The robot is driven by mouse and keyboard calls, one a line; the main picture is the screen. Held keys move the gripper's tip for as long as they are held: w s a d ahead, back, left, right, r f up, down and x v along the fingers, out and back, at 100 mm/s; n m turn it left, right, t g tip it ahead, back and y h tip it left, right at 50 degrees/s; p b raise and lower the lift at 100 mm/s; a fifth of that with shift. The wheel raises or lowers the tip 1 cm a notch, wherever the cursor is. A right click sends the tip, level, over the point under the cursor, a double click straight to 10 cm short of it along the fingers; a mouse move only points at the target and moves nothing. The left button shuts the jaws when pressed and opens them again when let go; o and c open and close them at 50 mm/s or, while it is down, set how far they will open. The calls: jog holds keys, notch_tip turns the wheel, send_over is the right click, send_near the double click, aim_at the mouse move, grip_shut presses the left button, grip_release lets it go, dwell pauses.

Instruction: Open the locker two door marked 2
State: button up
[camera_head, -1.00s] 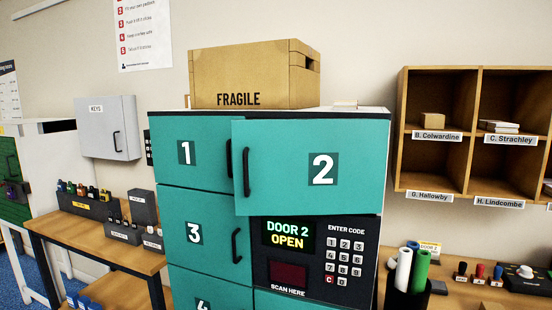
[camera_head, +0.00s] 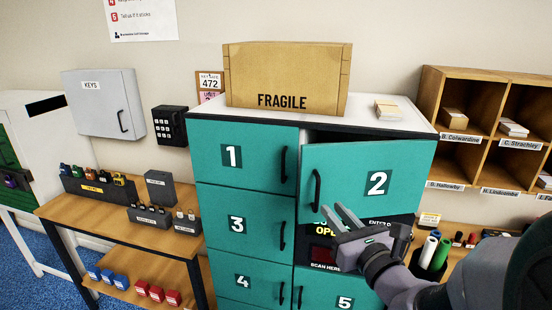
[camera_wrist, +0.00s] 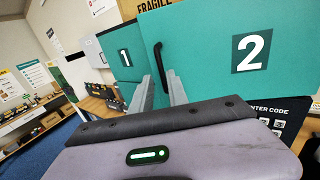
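The teal door marked 2 (camera_head: 366,180) stands ajar at the top right of the locker, with a dark gap along its top edge. Its black vertical handle (camera_head: 317,190) is on its left side. The wrist view also shows door 2 (camera_wrist: 215,55) and its handle (camera_wrist: 161,66). My gripper (camera_head: 338,214) is in front of the locker, just below and right of the handle. Its two fingers are apart, with nothing seen between them. In the wrist view the handle appears beyond and between the fingertips (camera_wrist: 160,88). A keypad panel (camera_head: 325,256) below the door is partly hidden by my gripper.
A FRAGILE carton (camera_head: 285,82) and a small stack (camera_head: 388,110) lie on the locker top. Doors 1 (camera_head: 240,155), 3 (camera_head: 240,222) and 4 (camera_head: 243,280) look shut. A wooden bench (camera_head: 120,233) stands left. Pigeonholes (camera_head: 480,120) hang right.

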aim_at(318, 193)
jog(key=x, duration=0.7)
jog(key=shift+w+a+f, duration=0.1)
jog(key=shift+w, duration=0.15)
jog(key=shift+x, duration=0.8)
grip_shut()
